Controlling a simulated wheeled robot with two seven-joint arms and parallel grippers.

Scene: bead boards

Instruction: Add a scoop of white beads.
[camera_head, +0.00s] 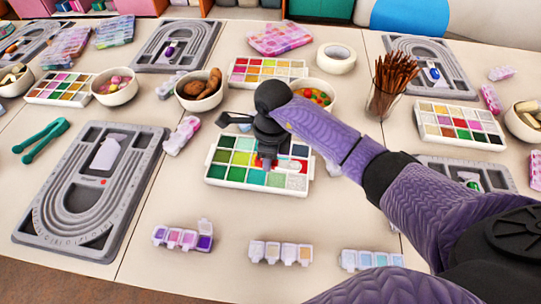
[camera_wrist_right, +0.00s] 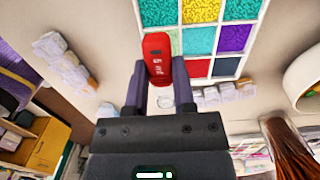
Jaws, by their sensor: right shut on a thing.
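My right gripper (camera_head: 265,160) is over the white bead tray (camera_head: 250,189) in the middle of the table. In the right wrist view the fingers of this gripper (camera_wrist_right: 159,85) are shut on a red scoop (camera_wrist_right: 157,60), which points toward the tray (camera_wrist_right: 240,65). The tray's compartments hold green, teal, white, silver and other colours of beads. A pale compartment (camera_head: 296,183) lies at its front right. The gripper hides part of the tray, and I cannot tell whether the scoop holds beads. My left gripper is not in view.
A grey bead board (camera_head: 140,190) lies at the left beside green tongs (camera_head: 41,140). Bowls (camera_head: 199,89), another bead tray (camera_head: 460,140) and a glass of brown sticks (camera_head: 383,100) stand around. Small lidded boxes (camera_head: 281,252) line the front.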

